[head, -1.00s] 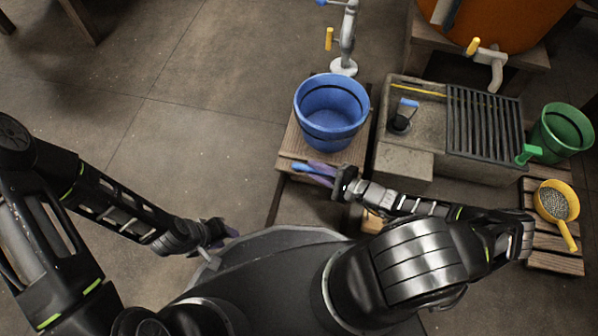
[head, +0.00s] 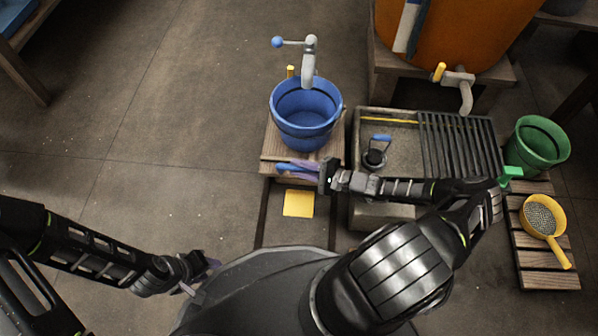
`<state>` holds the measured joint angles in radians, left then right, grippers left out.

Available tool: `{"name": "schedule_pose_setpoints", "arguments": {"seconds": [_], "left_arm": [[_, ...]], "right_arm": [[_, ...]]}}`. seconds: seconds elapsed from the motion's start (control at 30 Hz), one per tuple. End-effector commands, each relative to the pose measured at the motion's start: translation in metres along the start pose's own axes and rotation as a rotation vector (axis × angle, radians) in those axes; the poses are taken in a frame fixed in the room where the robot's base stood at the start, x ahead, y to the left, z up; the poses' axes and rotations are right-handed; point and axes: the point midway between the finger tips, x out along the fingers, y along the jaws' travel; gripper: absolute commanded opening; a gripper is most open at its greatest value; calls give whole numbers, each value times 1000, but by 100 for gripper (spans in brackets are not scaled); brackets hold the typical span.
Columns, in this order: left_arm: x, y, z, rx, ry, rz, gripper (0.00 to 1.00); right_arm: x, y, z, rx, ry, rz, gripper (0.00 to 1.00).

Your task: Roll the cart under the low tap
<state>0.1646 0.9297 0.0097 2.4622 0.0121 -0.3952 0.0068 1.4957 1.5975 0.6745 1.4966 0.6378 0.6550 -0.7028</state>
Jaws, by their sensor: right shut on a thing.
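The cart (head: 267,152) is a low wooden platform carrying a blue bucket (head: 318,138). A grey standpipe tap (head: 309,64) with a blue-knobbed lever stands at the cart's far end, its spout over the bucket's far side in this view. A yellow handle (head: 291,71) shows beside it. My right gripper (head: 294,169) is shut at the cart's near edge, on what looks like its blue handle; the fingers partly hide it. My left gripper (head: 200,276) hangs low at the left, fingers apart and empty, away from the cart.
Dark rails (head: 262,214) run on the floor, with a yellow square (head: 298,203) between them.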

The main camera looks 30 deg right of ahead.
Motion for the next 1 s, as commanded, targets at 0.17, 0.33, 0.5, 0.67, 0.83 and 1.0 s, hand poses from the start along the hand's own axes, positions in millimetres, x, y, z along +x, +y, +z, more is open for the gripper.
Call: {"name": "schedule_pose_setpoints", "arguments": {"seconds": [0.17, 0.33, 0.5, 0.67, 0.83, 1.0], "left_arm": [[0, 0, 0, 0, 0, 0, 36], [0, 0, 0, 0, 0, 0, 36], [0, 0, 0, 0, 0, 0, 36], [0, 0, 0, 0, 0, 0, 36], [0, 0, 0, 0, 0, 0, 36], [-8, 3, 0, 1, 0, -1, 36]], "right_arm": [[0, -4, -6, -4, 14, -2, 0], [0, -5, -8, -5, 16, -3, 23], [0, -4, -6, -4, 13, -3, 37], [0, -3, -4, -3, 10, -2, 41], [0, -4, -3, -3, 8, -2, 41], [-3, -16, 4, -4, 8, -3, 41]]}}
